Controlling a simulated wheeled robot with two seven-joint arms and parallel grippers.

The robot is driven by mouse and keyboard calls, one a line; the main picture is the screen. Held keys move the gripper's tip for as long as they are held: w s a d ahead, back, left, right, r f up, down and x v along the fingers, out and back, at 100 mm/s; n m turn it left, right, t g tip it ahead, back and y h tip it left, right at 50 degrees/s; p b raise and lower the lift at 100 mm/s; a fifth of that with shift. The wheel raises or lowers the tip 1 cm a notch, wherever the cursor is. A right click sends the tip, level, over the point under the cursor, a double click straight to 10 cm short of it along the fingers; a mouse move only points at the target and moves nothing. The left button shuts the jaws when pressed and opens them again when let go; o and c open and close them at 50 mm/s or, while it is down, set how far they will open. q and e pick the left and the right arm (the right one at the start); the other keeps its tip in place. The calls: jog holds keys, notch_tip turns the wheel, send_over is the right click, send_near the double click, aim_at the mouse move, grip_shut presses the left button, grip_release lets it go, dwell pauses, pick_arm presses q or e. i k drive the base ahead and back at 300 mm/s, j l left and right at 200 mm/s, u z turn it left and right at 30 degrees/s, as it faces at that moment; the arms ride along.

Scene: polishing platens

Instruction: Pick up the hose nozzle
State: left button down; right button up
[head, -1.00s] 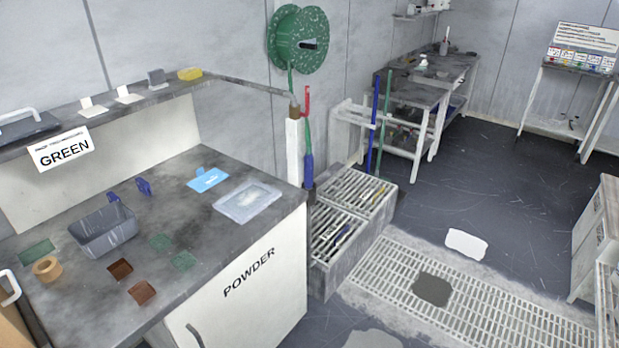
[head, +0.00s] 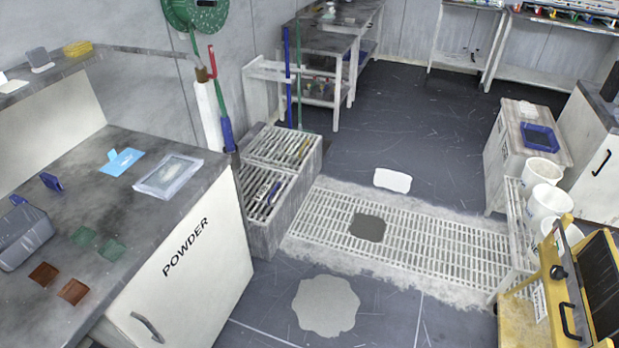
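The hose nozzle (head: 227,134) looks blue with a dark tip. It hangs at the lower end of a green hose (head: 221,98), beside a white post (head: 207,108) and just behind the far corner of the powder cabinet. A green hose reel (head: 196,12) is on the wall above, cut off by the top edge. The nozzle's tip is close to the grated sink, and I cannot tell whether it touches it. Neither of my grippers is in view.
The powder cabinet (head: 190,262) with its cluttered worktop fills the left. A grated sink (head: 283,146) stands beyond it. A floor grate (head: 440,242), a grey puddle (head: 326,305) and a white patch (head: 392,180) lie on open floor. A yellow cart (head: 543,290) and white buckets (head: 543,172) stand right.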

aim_at(226, 121)
jog(key=i+u, duration=0.1)
jog(key=u, duration=0.4)
jog(key=i+l+u, duration=0.5)
jog(key=l, duration=0.2)
jog(key=i+l, duration=0.2)
jog(key=l, duration=0.15)
jog(key=i+l+u, duration=0.1)
jog(key=l, duration=0.3)
jog(key=i+l, duration=0.2)
jog(key=l, duration=0.15)
jog(key=i+l, duration=0.2)
jog(key=l, duration=0.2)
jog(key=i+l+u, duration=0.1)
jog(key=l, duration=0.3)
